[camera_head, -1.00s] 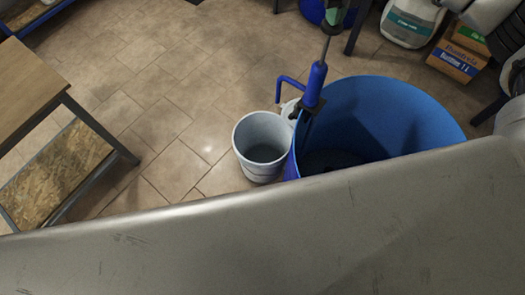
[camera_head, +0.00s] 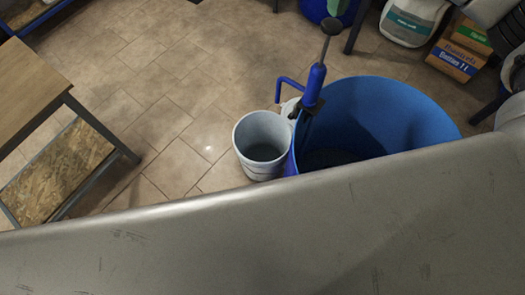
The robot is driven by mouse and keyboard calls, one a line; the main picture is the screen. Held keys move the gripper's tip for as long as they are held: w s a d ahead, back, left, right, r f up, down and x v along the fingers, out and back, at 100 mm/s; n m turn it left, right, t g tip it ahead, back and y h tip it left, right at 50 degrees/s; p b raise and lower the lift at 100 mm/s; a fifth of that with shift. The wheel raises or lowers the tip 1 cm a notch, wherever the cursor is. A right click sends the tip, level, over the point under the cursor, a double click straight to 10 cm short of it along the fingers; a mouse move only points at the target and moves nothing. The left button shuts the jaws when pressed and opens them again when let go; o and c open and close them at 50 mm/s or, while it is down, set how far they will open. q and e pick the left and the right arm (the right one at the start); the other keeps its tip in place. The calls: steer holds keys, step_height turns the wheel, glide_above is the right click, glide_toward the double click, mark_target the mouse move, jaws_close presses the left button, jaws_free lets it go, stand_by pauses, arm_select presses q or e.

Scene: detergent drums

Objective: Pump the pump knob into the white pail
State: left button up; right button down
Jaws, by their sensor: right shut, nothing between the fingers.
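The pump knob (camera_head: 332,26) is a dark grey round cap on a thin rod above the blue pump body (camera_head: 314,88). The rod stands well out of the body. The pump is at the left rim of a big open blue drum (camera_head: 405,100). The pail stands on the floor against the drum's left side. My right gripper (camera_head: 517,76) is partly cut off at the right edge, shut and empty, far from the knob. My left gripper is out of view.
A large grey surface hides the lower part of the view and the drum's near side. A wooden-topped table (camera_head: 28,85) stands at the left. Boxes (camera_head: 457,52) and a white jug (camera_head: 412,20) are at the upper right. The tiled floor (camera_head: 170,100) between is clear.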

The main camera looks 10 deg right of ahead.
steer(key=shift+f+b, duration=4.4)
steer(key=shift+f, duration=1.8)
steer(key=shift+r, duration=0.15)
steer(key=shift+r+p, duration=3.65)
steer(key=shift+r, duration=2.4)
steer(key=shift+f+b, duration=4.55)
steer(key=shift+f, duration=1.8)
steer(key=shift+r+p, duration=3.95)
steer(key=shift+r, duration=2.45)
